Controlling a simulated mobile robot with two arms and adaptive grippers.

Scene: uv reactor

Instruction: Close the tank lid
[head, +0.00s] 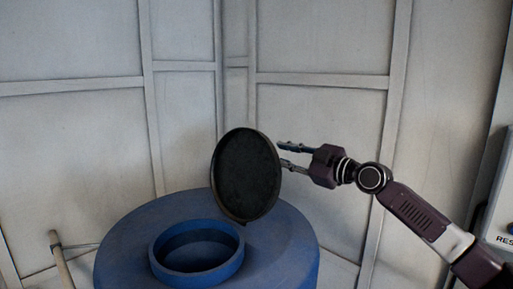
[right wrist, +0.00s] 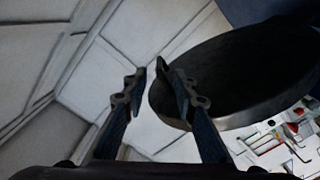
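The tank lid (head: 247,175) is a dark round disc with a raised rim. It stands open, nearly upright, at the right rear of the round opening (head: 197,272) on top of the blue tank (head: 120,245). My right gripper (head: 282,155) is just right of the lid, its two fingers apart and nothing held between them. In the right wrist view the lid (right wrist: 250,75) lies behind the right finger, and its edge reaches slightly into the gap between the fingers (right wrist: 150,85). I cannot tell whether a finger touches it. My left gripper is not in view.
Pale panelled walls (head: 310,45) stand behind the tank. A thin pole (head: 61,260) is left of the tank. A white panel with lettering (head: 500,225) is at the right edge. The space above the tank opening is clear.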

